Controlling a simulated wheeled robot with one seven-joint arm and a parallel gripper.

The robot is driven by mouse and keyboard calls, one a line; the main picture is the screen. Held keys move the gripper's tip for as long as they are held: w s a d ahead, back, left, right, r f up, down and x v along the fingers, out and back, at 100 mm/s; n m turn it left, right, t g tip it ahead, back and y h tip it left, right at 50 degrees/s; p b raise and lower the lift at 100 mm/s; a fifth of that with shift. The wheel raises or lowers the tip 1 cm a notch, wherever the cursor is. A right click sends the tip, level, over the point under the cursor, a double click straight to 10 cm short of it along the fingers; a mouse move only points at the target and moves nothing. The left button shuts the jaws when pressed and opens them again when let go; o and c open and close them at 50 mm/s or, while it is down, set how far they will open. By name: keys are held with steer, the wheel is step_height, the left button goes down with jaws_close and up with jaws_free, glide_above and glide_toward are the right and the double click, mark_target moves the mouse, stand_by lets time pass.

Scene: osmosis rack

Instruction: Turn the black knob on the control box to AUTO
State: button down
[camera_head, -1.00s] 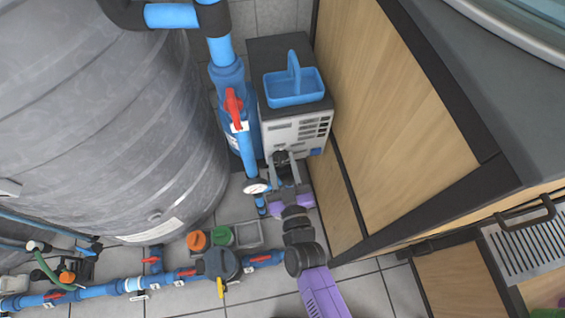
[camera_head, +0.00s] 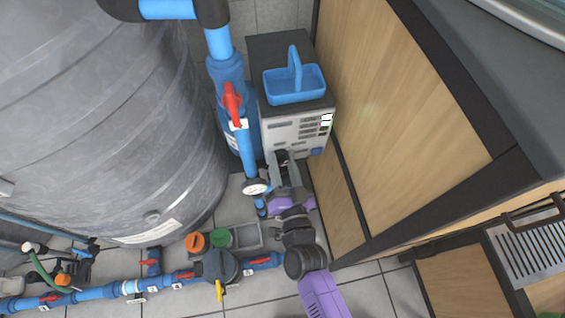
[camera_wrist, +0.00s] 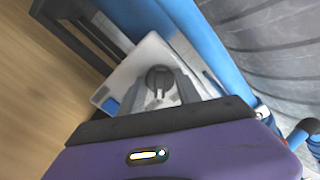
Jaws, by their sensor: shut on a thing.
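The control box (camera_head: 296,132) stands against the wood-panelled cabinet, its pale front with dark slots facing me. The black knob (camera_wrist: 159,77) shows in the wrist view as a round dark dial with a raised bar on the box's pale face. In the head view the knob (camera_head: 281,156) is a small dark spot, low and left on the front. My gripper (camera_head: 283,160) is at the knob, shut on it, with a finger on either side in the wrist view (camera_wrist: 161,88). The position labels around the knob are not readable.
A blue caddy (camera_head: 294,84) sits on top of the box. A blue pipe with a red valve handle (camera_head: 232,104) stands just left, beside a large grey tank (camera_head: 100,110). The wooden cabinet (camera_head: 400,110) closes off the right. Blue pipes (camera_head: 100,294) run along the tiled floor.

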steer(key=shift+m, duration=0.3)
steer(key=c, duration=0.8)
jaws_free()
steer(key=shift+c, duration=0.2)
steer(key=shift+s, duration=0.1)
steer(key=v, duration=0.7)
steer(key=shift+s, duration=0.35)
steer(key=shift+d, duration=0.15)
